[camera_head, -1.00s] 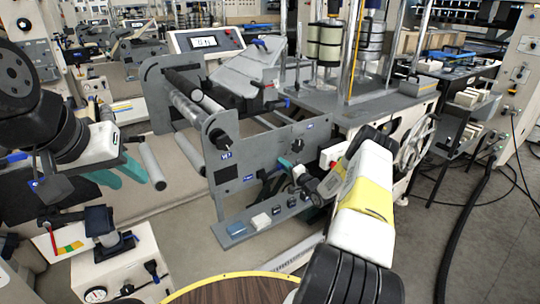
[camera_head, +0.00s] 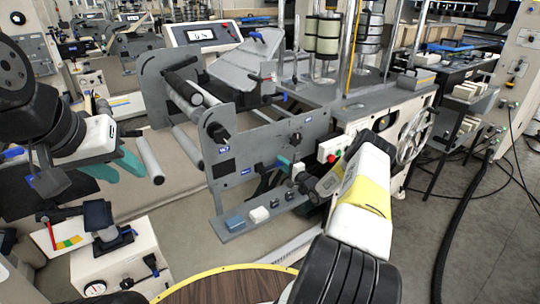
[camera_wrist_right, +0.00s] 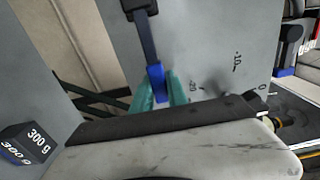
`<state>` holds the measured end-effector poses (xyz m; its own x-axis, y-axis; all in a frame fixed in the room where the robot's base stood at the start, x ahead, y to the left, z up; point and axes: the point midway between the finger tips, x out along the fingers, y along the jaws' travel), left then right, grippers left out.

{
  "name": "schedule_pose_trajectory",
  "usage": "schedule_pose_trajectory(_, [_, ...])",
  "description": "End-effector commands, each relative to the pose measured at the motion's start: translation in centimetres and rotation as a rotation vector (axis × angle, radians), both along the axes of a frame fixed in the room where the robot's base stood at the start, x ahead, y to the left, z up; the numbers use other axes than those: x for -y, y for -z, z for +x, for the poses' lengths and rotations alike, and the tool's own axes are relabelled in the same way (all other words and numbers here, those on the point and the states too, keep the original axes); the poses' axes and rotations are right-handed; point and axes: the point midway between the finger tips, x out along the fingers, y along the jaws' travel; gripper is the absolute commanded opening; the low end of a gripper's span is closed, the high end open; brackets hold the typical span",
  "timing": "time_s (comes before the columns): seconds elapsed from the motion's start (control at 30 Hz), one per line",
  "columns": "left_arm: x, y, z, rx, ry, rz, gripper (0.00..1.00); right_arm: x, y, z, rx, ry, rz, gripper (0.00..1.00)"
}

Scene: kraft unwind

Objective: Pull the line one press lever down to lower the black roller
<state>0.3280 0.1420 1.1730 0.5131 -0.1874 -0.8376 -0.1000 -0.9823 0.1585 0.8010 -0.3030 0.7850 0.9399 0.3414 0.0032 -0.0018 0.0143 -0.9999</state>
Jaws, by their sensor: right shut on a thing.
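The press lever (camera_wrist_right: 147,40) has a dark arm and a blue tip, and shows up close in the right wrist view against a grey plate with scale marks. My right gripper (camera_wrist_right: 152,92) has its teal fingers closed around the blue tip. In the head view my right gripper (camera_head: 283,161) is at the grey side plate, partly hidden by its own wrist. A dark roller (camera_head: 213,91) lies between the machine's side plates; its contact below is not clear. My left gripper (camera_head: 122,165) is open and empty, left of the machine.
A shelf (camera_head: 265,217) with small blocks juts from the plate below my right gripper. A round wooden table (camera_head: 225,285) is in front, and a white gauge box (camera_head: 117,262) stands at left.

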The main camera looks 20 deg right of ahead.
Motion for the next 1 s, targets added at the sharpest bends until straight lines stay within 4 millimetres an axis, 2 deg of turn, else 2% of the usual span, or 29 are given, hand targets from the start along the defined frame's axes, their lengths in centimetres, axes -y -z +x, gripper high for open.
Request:
schedule_pose_trajectory(0.03, [0.0, 0.0, 0.0, 0.000, 0.000, 0.000, 0.36, 0.0, 0.4, -0.2, -0.011, 0.001, 0.003, 0.22])
schedule_pose_trajectory(0.13, [0.0, 0.0, 0.0, 0.000, 0.000, 0.000, 0.36, 0.0, 0.4, -0.2, -0.009, 0.001, 0.001, 0.40])
schedule_pose_trajectory(0.5, [0.0, 0.0, 0.0, 0.000, 0.000, 0.000, 0.36, 0.2, 0.2, -0.5, -0.005, 0.001, 0.000, 0.40])
schedule_pose_trajectory(0.83, [0.0, 0.0, 0.0, 0.000, 0.000, 0.000, 0.36, 2.0, 0.2, -5.4, -0.007, 0.003, 0.003, 0.40])
schedule_pose_trajectory(1.0, [0.0, 0.0, 0.0, 0.000, 0.000, 0.000, 0.36, 2.6, 0.3, -7.1, -0.007, 0.001, 0.001, 0.40])
